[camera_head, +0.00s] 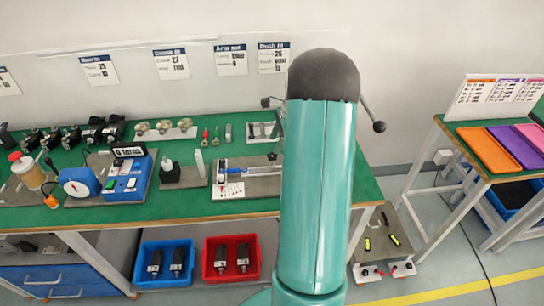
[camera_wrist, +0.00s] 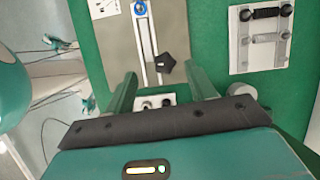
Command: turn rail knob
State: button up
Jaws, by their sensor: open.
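A black star-shaped knob (camera_wrist: 174,67) sits at the near end of a slotted metal rail (camera_wrist: 146,40) in the wrist view. A blue round part (camera_wrist: 140,8) is farther along the rail. My gripper (camera_wrist: 161,72) is open, its two green fingers spread to the left and right of the knob in the picture; whether they are level with it I cannot tell. No contact shows. In the head view the knob (camera_head: 272,156) is small and dark, left of my arm, beside the rail on its grey plate (camera_head: 262,187). My gripper is hidden there behind my arm.
A plate with a dark-handled bar (camera_wrist: 262,35) lies to the right in the wrist view. A small block with dark knobs (camera_wrist: 155,101) shows between the fingers. The green bench (camera_head: 110,213) holds a blue instrument box (camera_head: 126,180) and several fittings. Blue and red bins stand below.

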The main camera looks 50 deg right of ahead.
aim_at(273, 155)
jog(key=shift+m, duration=0.4)
jog(key=x, duration=0.2)
jog(key=d+x, duration=0.1)
jog(key=x, duration=0.5)
jog(key=shift+s+d+f, duration=0.25)
jog(key=shift+f, duration=0.2)
jog(key=c, duration=1)
